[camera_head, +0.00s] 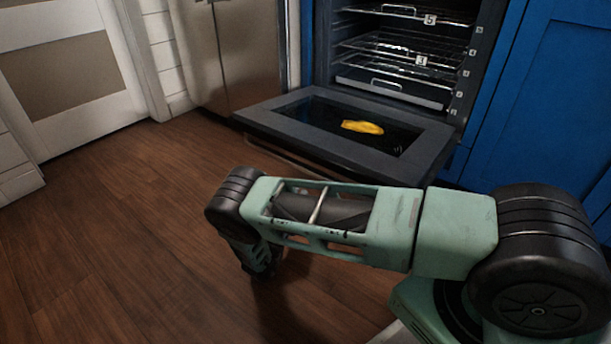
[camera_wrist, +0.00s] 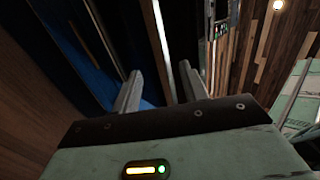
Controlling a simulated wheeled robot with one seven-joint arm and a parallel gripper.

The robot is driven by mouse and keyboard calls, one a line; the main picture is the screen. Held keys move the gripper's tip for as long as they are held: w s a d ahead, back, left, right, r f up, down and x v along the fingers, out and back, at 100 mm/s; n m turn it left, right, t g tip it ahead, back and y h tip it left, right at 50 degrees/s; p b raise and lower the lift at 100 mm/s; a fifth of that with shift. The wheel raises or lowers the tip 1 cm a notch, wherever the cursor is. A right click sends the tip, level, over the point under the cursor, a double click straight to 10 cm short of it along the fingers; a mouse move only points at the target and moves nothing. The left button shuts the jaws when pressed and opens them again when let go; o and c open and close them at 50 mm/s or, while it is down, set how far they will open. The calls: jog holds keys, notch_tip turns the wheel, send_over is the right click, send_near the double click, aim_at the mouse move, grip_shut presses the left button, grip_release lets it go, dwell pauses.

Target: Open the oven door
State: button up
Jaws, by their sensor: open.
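The oven (camera_head: 398,50) stands open in the head view, with its racks showing. Its dark door (camera_head: 262,118) is folded down to about level, above the floor. A thin handle bar (camera_head: 285,160) shows along the door's front edge, partly hidden by my arm. My gripper (camera_head: 258,268) hangs low in front of the door, pointing down and apart from it in the picture. In the wrist view my gripper (camera_wrist: 160,86) has its two fingers spread. A thin bright strip runs up between them; I cannot tell if it is the handle.
A yellow shape (camera_head: 362,127) shows on the door's glass; I cannot tell if it is an object or a reflection. Blue cabinets (camera_head: 550,90) stand right of the oven, a steel-coloured front (camera_head: 235,50) left. Wooden floor (camera_head: 120,220) is clear at left.

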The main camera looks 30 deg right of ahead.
jog(key=shift+v, duration=1.8)
